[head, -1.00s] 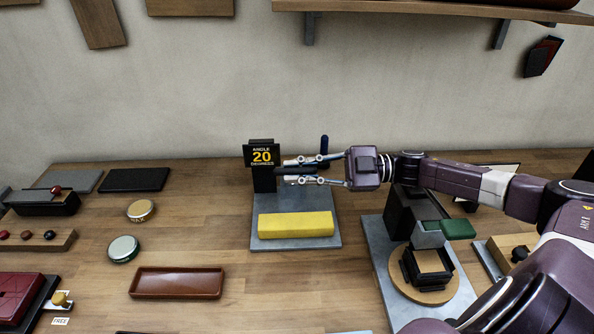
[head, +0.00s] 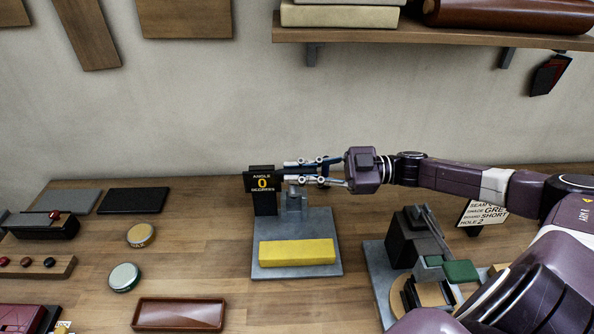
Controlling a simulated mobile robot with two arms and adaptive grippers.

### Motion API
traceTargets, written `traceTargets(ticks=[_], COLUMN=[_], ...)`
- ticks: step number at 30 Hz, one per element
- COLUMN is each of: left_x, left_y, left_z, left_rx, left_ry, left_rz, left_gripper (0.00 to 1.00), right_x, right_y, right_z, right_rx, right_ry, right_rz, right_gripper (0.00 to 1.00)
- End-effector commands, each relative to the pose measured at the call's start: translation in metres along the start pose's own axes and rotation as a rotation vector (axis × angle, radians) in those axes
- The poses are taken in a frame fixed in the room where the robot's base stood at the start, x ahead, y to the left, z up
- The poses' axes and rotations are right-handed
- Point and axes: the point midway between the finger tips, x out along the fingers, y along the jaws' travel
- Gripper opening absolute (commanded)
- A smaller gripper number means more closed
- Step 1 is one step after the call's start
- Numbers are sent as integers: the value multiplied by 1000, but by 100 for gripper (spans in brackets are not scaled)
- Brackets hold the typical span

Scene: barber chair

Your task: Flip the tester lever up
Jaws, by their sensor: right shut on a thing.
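The tester has a grey base plate (head: 328,262), a black display (head: 262,183) reading "ANGLE 0 DEGREES", and a yellow block (head: 297,252) lying across its front. A grey post (head: 294,203) stands on the plate beside the display. My right gripper (head: 300,172) reaches in from the right just above the post. It is shut on the tester lever, which is mostly hidden among the fingers, so its exact tilt is hard to see. My left gripper is not in view.
A second device with a dark block (head: 408,238) stands right of the tester, under my right arm. A sign (head: 482,214) stands behind it. Tins (head: 124,277) and a brown tray (head: 180,314) lie to the left. A shelf (head: 440,37) overhangs above.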

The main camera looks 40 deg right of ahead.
Motion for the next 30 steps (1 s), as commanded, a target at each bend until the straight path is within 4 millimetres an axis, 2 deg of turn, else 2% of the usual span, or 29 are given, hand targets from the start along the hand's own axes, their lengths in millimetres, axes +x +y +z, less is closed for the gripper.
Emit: traceTargets(ticks=[5, 11, 12, 16, 25, 30], left_x=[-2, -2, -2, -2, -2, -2], left_y=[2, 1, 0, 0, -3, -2], left_z=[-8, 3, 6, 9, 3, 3], left_rx=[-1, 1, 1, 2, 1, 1], left_ry=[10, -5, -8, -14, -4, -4], left_rz=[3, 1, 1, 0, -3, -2], left_gripper=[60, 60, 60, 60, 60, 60], right_x=[-1, -2, -2, -1, -2, -19], right_y=[4, 6, 6, 5, 2, 2], right_z=[0, 0, 0, 0, 0, 2], right_rx=[-2, -6, -6, -7, -5, -2], right_ry=[-9, -10, -10, -9, -9, -14], right_rz=[9, 12, 12, 9, 4, 3], right_gripper=[0, 0, 17, 30, 30, 30])
